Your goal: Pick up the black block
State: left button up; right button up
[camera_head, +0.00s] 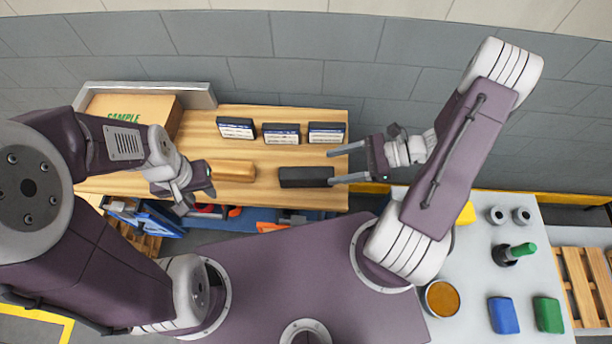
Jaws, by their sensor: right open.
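The black block (306,177) lies flat on the wooden table, near its front right part. My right gripper (332,168) reaches in from the right with its two fingers spread apart and nothing between them. Its nearer fingertip is close to the block's right end; I cannot tell whether they touch. My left gripper (198,188) is over the table's front left part, apart from the black block. Its fingers are seen too steeply to tell whether they are open.
A tan block (234,171) lies left of the black block. Behind stand three dark boxes with white labels (236,128) (281,133) (326,132). A cardboard box (130,110) sits at the back left. A white table (470,265) at right holds blue and green blocks.

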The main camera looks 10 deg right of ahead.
aim_at(313, 173)
jog(key=shift+p+x, duration=0.4)
jog(key=shift+x, duration=1.7)
jog(key=p+x, duration=0.1)
jog(key=x, duration=0.3)
jog(key=shift+s+f, duration=0.2)
jog(key=shift+w+a+f, duration=0.15)
jog(key=shift+a+f, duration=0.05)
jog(key=shift+a, duration=0.15)
jog(key=shift+d, duration=0.1)
grip_shut()
